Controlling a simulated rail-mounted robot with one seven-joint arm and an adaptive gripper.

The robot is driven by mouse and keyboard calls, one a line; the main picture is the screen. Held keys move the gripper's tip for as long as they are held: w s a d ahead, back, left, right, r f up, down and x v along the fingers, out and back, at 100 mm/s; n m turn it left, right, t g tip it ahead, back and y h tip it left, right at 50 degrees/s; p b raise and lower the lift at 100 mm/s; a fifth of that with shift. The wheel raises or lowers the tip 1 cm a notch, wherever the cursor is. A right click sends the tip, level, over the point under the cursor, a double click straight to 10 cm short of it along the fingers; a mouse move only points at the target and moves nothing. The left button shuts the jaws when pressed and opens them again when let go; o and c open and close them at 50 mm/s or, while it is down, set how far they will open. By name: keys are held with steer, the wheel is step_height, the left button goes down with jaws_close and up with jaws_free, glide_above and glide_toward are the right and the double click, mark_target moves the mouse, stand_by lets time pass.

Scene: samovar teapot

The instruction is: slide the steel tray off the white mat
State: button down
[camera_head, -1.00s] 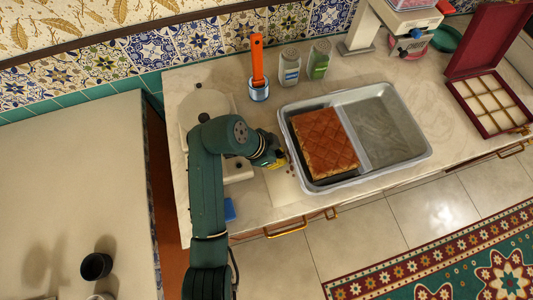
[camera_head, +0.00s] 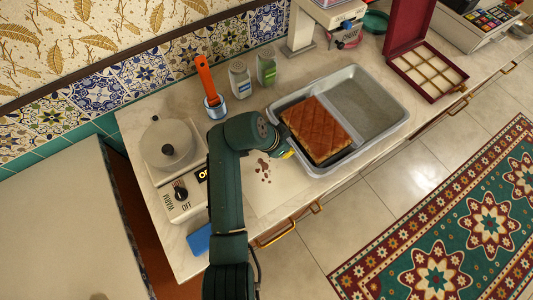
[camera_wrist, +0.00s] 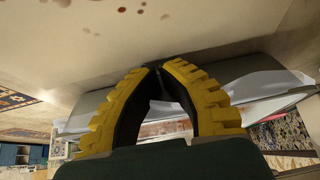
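The grey steel tray (camera_head: 387,128) has two compartments. A brown scored slab (camera_head: 317,130) in a dark pan fills much of its left compartment; the right one is empty. The white mat (camera_head: 262,196), marked with brown spots, shows left of the tray. Whether the tray still overlaps its right edge is hard to tell. My gripper (camera_head: 286,152) is at the tray's left side, low over the counter. In the wrist view my gripper (camera_wrist: 158,67) has its yellow fingertips together with nothing visible between them. The grey tray wall (camera_wrist: 95,103) lies just beyond, apparently against the fingers.
A burner unit (camera_head: 172,150) stands at the left and a blue sponge (camera_head: 200,240) at the front left. A brush in a cup (camera_head: 215,106) and two shakers (camera_head: 241,80) stand behind. An open maroon box (camera_head: 428,72) is close to the tray's right end.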

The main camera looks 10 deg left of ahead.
steer(key=shift+w+d, duration=1)
steer(key=shift+w, duration=0.1)
steer(key=s+a+p, duration=0.3)
steer(key=shift+r+p, duration=0.3)
steer(key=shift+r, duration=0.1)
steer(key=p+v, duration=0.1)
steer(key=v, duration=0.8)
steer(key=shift+s, duration=0.2)
